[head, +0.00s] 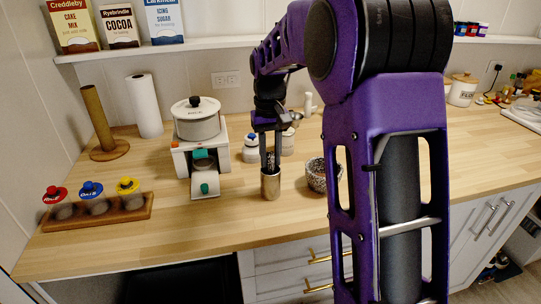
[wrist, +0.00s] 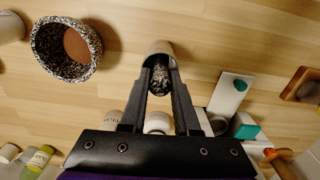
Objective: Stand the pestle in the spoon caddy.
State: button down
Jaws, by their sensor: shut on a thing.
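The spoon caddy (head: 270,187) is a metallic cylinder standing upright on the wooden counter. It also shows in the wrist view (wrist: 157,46), beyond my fingertips. My gripper (head: 270,163) is directly above the caddy and points down. It is shut on the speckled grey pestle (wrist: 160,76), which shows between the fingers in the wrist view. The pestle (head: 271,158) is roughly upright in line with the caddy's mouth. I cannot tell how far its lower end is inside the rim. The speckled mortar (head: 316,178) stands just right of the caddy, partly behind my arm.
A white appliance with a pot (head: 197,121) stands left of the caddy. White jars (head: 251,150) stand behind it. A wooden rack (head: 110,213) with coloured-lid jars is at the front left. The counter just in front of the caddy is clear.

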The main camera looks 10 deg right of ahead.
jog(key=shift+f, duration=0.3)
jog(key=shift+c, duration=0.4)
grip_release()
dwell(0.3)
jog(key=shift+r+p, duration=3.05)
jog(key=shift+r, duration=0.5)
jog(key=shift+d, duration=0.1)
